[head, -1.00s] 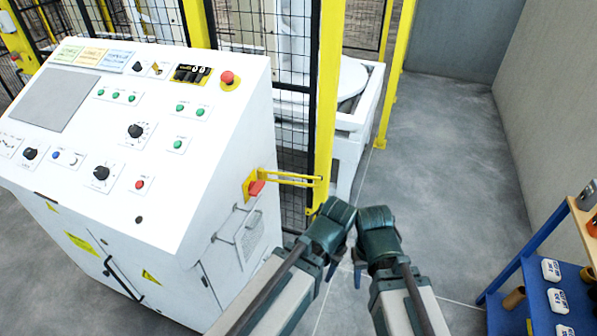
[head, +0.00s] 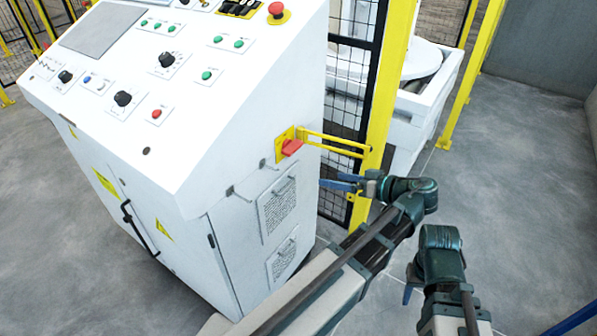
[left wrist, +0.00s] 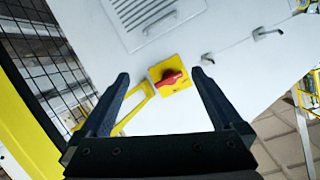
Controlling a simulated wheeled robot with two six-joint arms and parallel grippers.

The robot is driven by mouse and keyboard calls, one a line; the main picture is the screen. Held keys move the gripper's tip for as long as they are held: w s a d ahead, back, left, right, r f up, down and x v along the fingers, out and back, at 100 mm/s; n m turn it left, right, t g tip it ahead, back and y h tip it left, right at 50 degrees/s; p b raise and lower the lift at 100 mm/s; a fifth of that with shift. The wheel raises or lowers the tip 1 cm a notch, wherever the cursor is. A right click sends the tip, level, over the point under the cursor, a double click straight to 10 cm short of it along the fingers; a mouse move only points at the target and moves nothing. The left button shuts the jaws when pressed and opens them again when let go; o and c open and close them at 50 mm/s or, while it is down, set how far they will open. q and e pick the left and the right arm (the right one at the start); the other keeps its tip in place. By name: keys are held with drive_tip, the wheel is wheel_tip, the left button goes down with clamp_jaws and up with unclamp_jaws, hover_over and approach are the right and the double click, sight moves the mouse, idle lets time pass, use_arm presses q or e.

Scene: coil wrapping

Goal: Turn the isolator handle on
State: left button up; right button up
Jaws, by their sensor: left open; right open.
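The isolator handle (head: 291,147) is a red handle on a yellow plate on the right side wall of the white control cabinet. It also shows in the left wrist view as a red handle (left wrist: 171,77) on a yellow square plate, lying ahead between the two fingers. My left gripper (head: 338,185) is open and empty, to the right of and below the handle, apart from it. Its fingers also show in the left wrist view (left wrist: 162,82). My right gripper (head: 408,290) is lower right, its fingers pointing down and partly hidden by the wrist.
The white cabinet (head: 240,110) has buttons and knobs on its sloped top. A yellow bracket (head: 335,143) juts from beside the handle to a yellow fence post (head: 385,95). Wire handles (head: 283,187) stick out below. Grey floor (head: 530,170) is clear at right.

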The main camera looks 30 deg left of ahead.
sight(297, 148)
use_arm(q)
drive_tip(key=w+a+r+n+y+b, duration=0.1)
drive_tip(key=a, duration=0.3)
drive_tip(key=w+a+n+y, duration=0.1)
drive_tip(key=a+n, duration=0.1)
drive_tip(key=a, duration=0.3)
drive_tip(key=w+a+r+n+y+b, duration=0.1)
drive_tip(key=a+n, duration=0.1)
drive_tip(key=a, duration=0.3)
drive_tip(key=shift+w+a+r+y+b, duration=0.2)
drive_tip(key=shift+r+y+b, duration=0.1)
drive_tip(key=shift+y+b, duration=0.1)
use_arm(e)
wheel_tip(297, 148, down, 5)
drive_tip(key=shift+r, duration=0.2)
use_arm(q)
drive_tip(key=c, duration=1.1)
drive_tip(key=shift+o, duration=0.2)
